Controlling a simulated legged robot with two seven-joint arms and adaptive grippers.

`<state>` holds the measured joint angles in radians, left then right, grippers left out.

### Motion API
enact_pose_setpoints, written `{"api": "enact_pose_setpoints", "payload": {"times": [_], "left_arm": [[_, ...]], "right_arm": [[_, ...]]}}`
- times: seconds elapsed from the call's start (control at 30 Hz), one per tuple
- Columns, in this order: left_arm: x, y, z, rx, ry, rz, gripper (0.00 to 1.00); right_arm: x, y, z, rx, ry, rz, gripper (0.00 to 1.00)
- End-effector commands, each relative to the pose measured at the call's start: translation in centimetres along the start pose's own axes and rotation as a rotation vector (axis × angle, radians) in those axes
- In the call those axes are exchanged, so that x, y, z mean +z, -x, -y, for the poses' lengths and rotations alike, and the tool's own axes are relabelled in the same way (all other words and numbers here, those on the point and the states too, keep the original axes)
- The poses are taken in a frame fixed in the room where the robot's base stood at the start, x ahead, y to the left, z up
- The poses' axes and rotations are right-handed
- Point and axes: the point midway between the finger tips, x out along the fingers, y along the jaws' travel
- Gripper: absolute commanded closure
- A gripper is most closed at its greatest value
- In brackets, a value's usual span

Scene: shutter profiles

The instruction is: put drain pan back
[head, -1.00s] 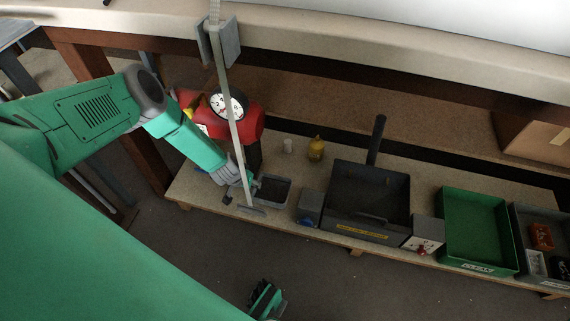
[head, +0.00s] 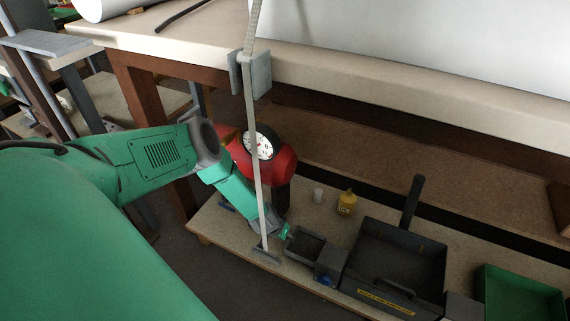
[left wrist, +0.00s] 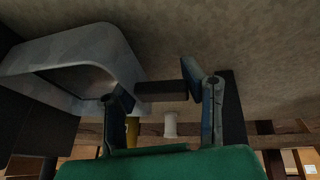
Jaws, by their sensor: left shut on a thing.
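The drain pan (head: 309,254) appears as a small grey tray at the left part of the low shelf, with a dark inside. My left gripper (head: 281,232) is at its left end, partly behind a thin upright bar. In the left wrist view, my left gripper (left wrist: 162,97) is shut on a dark handle (left wrist: 160,88) that joins the grey pan (left wrist: 115,48) at left. I cannot tell whether the pan touches the shelf or hangs just above it. My right gripper is not in view.
The low shelf (head: 225,228) also holds a small grey box with blue (head: 330,266), a large black tray (head: 395,262), a yellow bottle (head: 347,203), a white cup (head: 318,195) and a green bin (head: 515,295). The upright bar (head: 256,165) and a red gauge unit (head: 280,165) stand close to my arm.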

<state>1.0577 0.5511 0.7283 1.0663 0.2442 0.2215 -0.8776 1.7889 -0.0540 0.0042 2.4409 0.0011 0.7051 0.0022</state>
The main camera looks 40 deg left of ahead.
Motion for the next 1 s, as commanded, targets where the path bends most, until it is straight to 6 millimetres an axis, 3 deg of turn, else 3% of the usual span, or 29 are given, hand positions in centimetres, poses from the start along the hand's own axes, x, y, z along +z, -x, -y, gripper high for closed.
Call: {"api": "enact_pose_setpoints", "payload": {"times": [1.0], "left_arm": [[0.5, -1.4, 0.3, -0.002, 0.001, -0.001, 1.00]], "right_arm": [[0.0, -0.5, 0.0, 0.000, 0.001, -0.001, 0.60]]}}
